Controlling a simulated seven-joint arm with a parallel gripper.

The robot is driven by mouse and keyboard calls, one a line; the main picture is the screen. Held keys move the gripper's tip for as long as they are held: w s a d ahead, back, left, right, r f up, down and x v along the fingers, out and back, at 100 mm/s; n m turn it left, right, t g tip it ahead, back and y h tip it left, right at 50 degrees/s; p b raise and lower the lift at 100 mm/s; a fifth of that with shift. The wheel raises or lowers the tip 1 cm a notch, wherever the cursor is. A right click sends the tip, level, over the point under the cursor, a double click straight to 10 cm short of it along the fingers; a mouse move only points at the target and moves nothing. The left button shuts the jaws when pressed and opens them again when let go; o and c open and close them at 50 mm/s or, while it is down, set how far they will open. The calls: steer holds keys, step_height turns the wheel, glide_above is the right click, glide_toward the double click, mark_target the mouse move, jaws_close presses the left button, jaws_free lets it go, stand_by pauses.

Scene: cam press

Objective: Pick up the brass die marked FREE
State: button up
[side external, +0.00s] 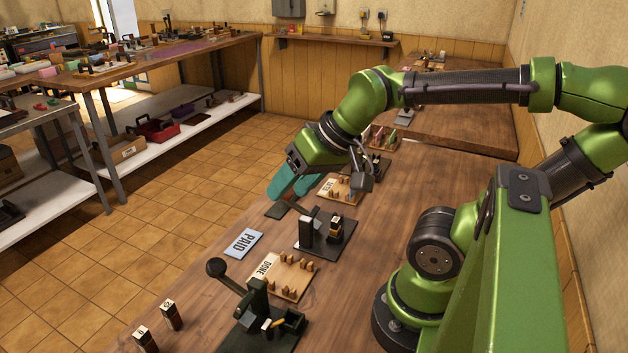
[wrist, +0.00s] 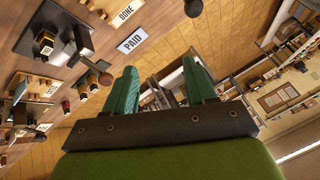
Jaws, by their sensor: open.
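I cannot read the word FREE on any piece, so I cannot tell which die it is. The fingers also show in the wrist view (wrist: 160,88), pointing out over the tiled floor, with the bench to the left.
A PAID card (side external: 242,243) lies near the bench's left edge. A black press (side external: 325,236) stands behind the DONE tray and a lever press (side external: 258,315) in front. Two dark, labelled blocks (side external: 158,326) stand at the near-left edge. The bench's right side is bare beside my base.

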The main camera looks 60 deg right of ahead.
steer(key=w+d+f+g+h, duration=0.2)
steer(key=d+g, duration=0.2)
steer(key=d, duration=0.8)
steer(key=n+g, duration=0.3)
steer(key=n, duration=0.2)
glide_above(335, 220)
steer(key=f, duration=1.2)
steer(key=shift+d, duration=0.25)
step_height(335, 220, down, 5)
steer(key=shift+a, duration=0.15)
jaws_close()
